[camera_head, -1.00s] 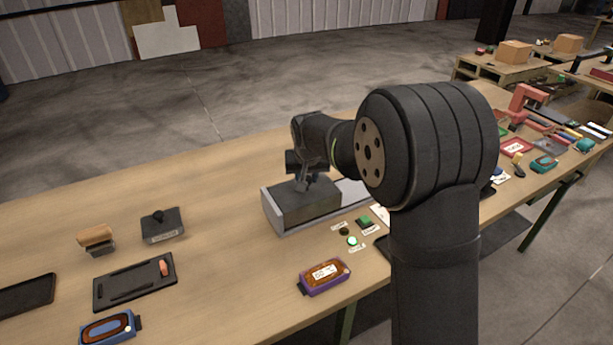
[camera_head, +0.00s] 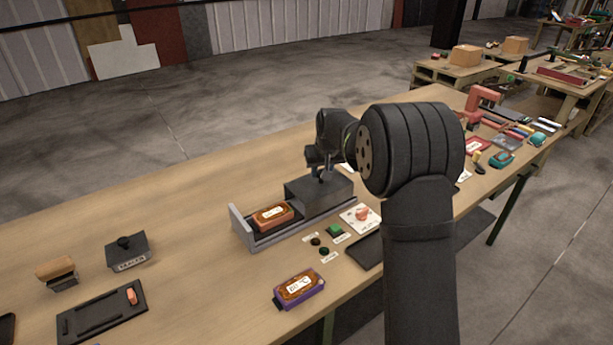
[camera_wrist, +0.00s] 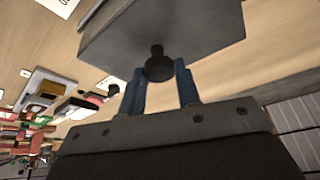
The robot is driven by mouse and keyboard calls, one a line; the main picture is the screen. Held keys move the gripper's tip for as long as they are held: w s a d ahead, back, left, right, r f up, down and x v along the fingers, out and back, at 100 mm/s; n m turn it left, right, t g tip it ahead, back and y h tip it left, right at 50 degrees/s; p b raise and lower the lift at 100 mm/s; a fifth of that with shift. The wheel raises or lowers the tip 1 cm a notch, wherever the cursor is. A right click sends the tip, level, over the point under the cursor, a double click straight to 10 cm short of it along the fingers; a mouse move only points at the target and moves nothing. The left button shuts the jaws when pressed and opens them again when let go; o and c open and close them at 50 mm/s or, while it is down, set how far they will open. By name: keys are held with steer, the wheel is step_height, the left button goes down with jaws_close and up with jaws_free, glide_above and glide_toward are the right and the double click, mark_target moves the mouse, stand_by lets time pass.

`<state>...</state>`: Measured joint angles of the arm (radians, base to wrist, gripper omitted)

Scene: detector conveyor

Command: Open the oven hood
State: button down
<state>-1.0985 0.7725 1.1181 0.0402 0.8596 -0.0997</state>
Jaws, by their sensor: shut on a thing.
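The oven hood (camera_head: 318,192) is a dark grey box cover on the grey oven base (camera_head: 238,228). It sits over the right part of the base. The left part is uncovered, and an orange-brown detector with a white label (camera_head: 272,216) lies there. In the wrist view the hood (camera_wrist: 185,25) fills the top, with its dark round knob (camera_wrist: 158,66) between the blue fingers. My gripper (camera_wrist: 160,88) is shut on the knob. In the head view my gripper (camera_head: 321,176) is at the hood's top, and my wrist partly hides the contact.
A purple detector (camera_head: 299,288) lies in front of the oven. Green and dark buttons (camera_head: 334,231) with labels and a white card (camera_head: 360,217) are beside it. A dark press block (camera_head: 126,252) and a black tray (camera_head: 102,312) are at left. The table behind the oven is clear.

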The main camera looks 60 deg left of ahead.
steer(key=shift+w, duration=0.65)
steer(key=c, duration=1.1)
jaws_free()
steer(key=shift+o, duration=0.2)
steer(key=v, duration=1.7)
steer(key=shift+d, duration=0.2)
steer(key=shift+s, duration=0.15)
